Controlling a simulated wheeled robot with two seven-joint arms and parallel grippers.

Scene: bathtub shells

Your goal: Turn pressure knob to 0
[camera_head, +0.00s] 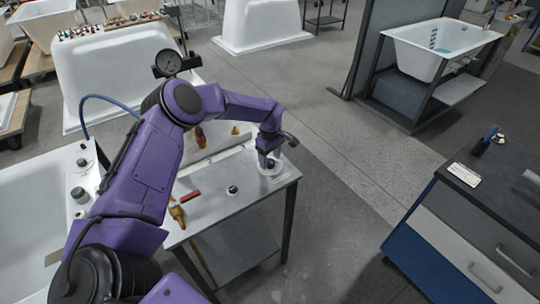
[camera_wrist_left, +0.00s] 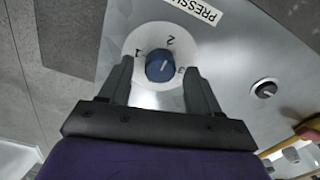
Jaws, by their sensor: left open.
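The blue pressure knob (camera_wrist_left: 159,66) sits on a white round dial (camera_wrist_left: 147,43) marked 1, 2 and 3 in the left wrist view. Its white pointer line slants up and right, roughly between 2 and 3; the 0 mark is not visible. Part of a "PRESSU…" label (camera_wrist_left: 195,10) shows above. My left gripper (camera_wrist_left: 159,70) is open, one finger on each side of the knob; I cannot tell if they touch it. In the head view my left gripper (camera_head: 268,160) hangs down over the dial (camera_head: 272,170) at the metal table's far right. My right gripper is out of view.
A white tub shell (camera_head: 30,190) lies left. Open floor separates the table from a drawer cabinet (camera_head: 480,230) at right.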

